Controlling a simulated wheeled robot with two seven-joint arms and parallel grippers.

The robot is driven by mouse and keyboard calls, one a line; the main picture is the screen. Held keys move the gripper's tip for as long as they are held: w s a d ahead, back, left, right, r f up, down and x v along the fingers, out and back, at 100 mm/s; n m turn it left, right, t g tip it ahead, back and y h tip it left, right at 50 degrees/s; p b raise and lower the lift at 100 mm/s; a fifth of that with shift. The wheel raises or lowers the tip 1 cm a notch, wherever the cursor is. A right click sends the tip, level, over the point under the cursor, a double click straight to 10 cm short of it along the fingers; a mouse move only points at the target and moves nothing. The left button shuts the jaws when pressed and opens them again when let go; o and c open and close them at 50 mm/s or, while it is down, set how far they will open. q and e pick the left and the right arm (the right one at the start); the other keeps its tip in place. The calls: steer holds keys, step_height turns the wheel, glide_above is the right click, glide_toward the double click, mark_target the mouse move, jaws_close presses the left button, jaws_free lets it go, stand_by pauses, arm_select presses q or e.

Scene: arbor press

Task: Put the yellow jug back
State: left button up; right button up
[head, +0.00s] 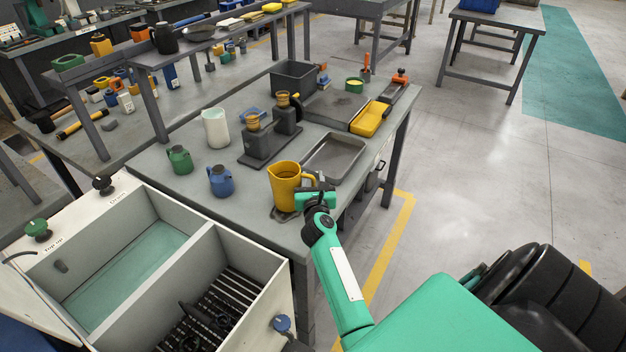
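The yellow jug (284,188) is upright at the near right part of the grey workbench (225,250), with its handle facing right. A dark flat patch shows at its base; I cannot tell whether it is a mat or shadow, or whether the jug rests on it. My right gripper (311,190) is at the handle side of the jug, close to or touching the handle. Its fingers are partly hidden against the jug, so I cannot tell whether they are closed on the handle. My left gripper is not in view.
Green (180,160) and blue (221,181) small jugs and a white jug (215,128) stand left of the yellow jug. A metal tray (334,158) lies behind it. The press (257,141) stands behind. A two-part tank (200,235) is at near left.

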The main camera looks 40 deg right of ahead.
steer(key=b+v, duration=0.1)
steer(key=v, duration=1)
steer(key=shift+b, duration=0.3)
steer(key=shift+s+a, duration=0.3)
steer(key=shift+s, duration=0.15)
steer(key=shift+r, duration=0.1)
